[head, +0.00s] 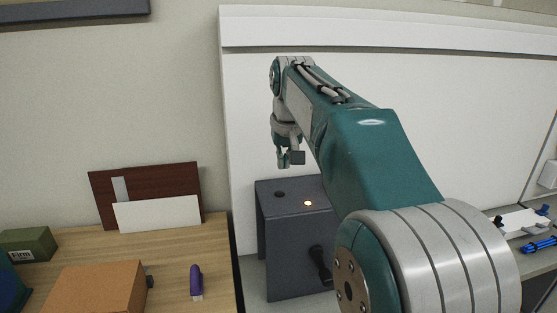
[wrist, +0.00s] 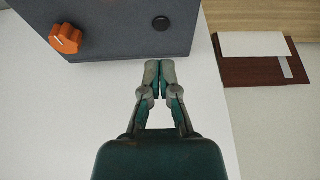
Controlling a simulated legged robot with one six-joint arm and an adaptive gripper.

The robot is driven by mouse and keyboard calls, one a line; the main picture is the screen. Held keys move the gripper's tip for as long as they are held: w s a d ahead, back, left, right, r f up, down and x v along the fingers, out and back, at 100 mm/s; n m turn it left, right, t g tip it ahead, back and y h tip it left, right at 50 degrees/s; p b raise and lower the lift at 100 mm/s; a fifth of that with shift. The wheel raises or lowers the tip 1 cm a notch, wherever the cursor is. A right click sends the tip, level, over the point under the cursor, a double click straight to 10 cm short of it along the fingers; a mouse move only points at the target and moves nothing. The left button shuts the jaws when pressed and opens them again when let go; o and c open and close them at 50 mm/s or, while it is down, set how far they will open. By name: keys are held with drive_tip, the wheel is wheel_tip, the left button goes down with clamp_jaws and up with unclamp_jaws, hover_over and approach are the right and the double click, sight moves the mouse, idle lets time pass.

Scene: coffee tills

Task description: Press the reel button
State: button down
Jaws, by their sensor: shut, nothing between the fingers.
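A dark grey box (head: 290,250) stands below my arm in the head view, and its top edge area fills the upper left of the wrist view (wrist: 110,25). A round black button (head: 280,194) sits on its top; a round black button also shows in the wrist view (wrist: 161,23). No label marks it as the reel button. My gripper (head: 291,160) is above the box in the head view. In the wrist view its fingertips (wrist: 160,68) are together, empty, below the black button in the picture. I see no contact with it.
A small glowing light (head: 308,203) and a black side handle (head: 320,265) are on the box. An orange knob (wrist: 65,38) shows in the wrist view. A wooden table (head: 220,255) at left holds a brown box (head: 95,288) and a purple-handled item (head: 196,280). A white panel stands behind.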

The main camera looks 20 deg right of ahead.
sight(279, 193)
drive_tip(key=x, duration=0.4)
drive_tip(key=a+x, duration=0.1)
drive_tip(key=x, duration=0.2)
drive_tip(key=shift+d+f, duration=0.1)
drive_tip(key=shift+f, duration=0.15)
drive_tip(key=shift+w+d+f, duration=0.1)
drive_tip(key=shift+d+f, duration=0.1)
drive_tip(key=shift+d, duration=0.15)
drive_tip(key=shift+a, duration=0.1)
drive_tip(key=shift+a+f, duration=0.1)
drive_tip(key=shift+f, duration=0.25)
drive_tip(key=shift+r, duration=0.55)
drive_tip(key=v, duration=0.7)
drive_tip(key=shift+r, duration=0.4)
